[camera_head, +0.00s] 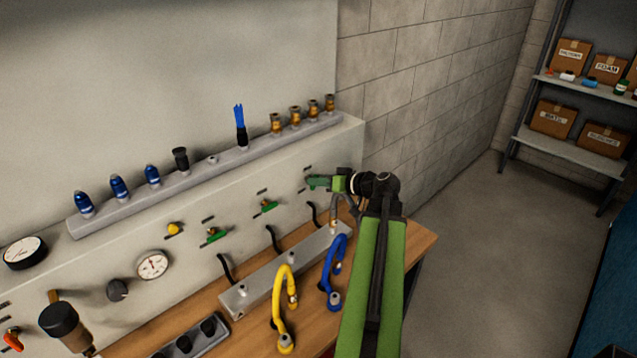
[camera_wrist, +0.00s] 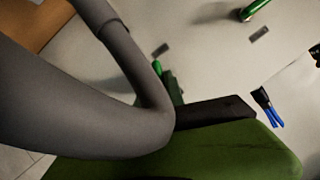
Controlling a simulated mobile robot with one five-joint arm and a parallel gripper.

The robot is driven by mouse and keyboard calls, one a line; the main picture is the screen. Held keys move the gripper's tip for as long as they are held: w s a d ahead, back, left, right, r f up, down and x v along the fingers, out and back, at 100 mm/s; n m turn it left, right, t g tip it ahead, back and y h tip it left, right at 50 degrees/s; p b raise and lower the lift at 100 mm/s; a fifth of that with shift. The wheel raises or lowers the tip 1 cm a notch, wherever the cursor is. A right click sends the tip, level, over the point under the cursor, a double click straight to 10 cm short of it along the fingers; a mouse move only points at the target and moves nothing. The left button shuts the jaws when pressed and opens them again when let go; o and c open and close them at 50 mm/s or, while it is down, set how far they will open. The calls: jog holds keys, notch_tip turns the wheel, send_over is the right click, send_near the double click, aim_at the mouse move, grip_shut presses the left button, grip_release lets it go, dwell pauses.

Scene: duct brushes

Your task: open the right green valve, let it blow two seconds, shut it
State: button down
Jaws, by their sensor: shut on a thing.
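My gripper (camera_head: 322,183) is at the right end of the panel, shut on the right green valve (camera_wrist: 168,82). The jaws and my green wrist hide most of the handle, so I cannot tell whether it is turned open or shut. In the wrist view a dark finger (camera_wrist: 215,112) lies close to the panel beside the valve. A middle green valve (camera_head: 267,207) and another green valve (camera_head: 216,237) sit further left, apart from my gripper. A green handle also shows at the top of the wrist view (camera_wrist: 258,8).
A grey hose (camera_head: 347,203) curves close under my gripper and crosses the wrist view (camera_wrist: 110,95). Yellow (camera_head: 281,300) and blue (camera_head: 332,270) hoses stand on the bench. A rail (camera_head: 205,180) above holds nozzles and a blue-bristled brush (camera_head: 240,125). The floor at right is clear.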

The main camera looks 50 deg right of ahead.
jog(key=shift+s+d+f+m+t+y+b, duration=0.15)
jog(key=shift+m+t+y+b, duration=0.5)
jog(key=shift+m+b, duration=0.95)
jog(key=shift+w+d+f+m+t+y+b, duration=0.1)
jog(key=shift+f+m+t+y+b, duration=0.2)
jog(key=shift+m+y+b, duration=0.95)
jog(key=shift+s+d+f+m+t+y+b, duration=0.1)
jog(key=shift+m+t+y+b, duration=0.35)
jog(key=shift+m+b, duration=1.55)
jog(key=shift+r+m, duration=0.1)
jog(key=shift+m, duration=0.15)
jog(key=c, duration=1.5)
grip_release()
jog(key=shift+o, duration=0.2)
jog(key=v, duration=1.7)
jog(key=shift+s+a, duration=0.15)
jog(key=shift+s, duration=0.05)
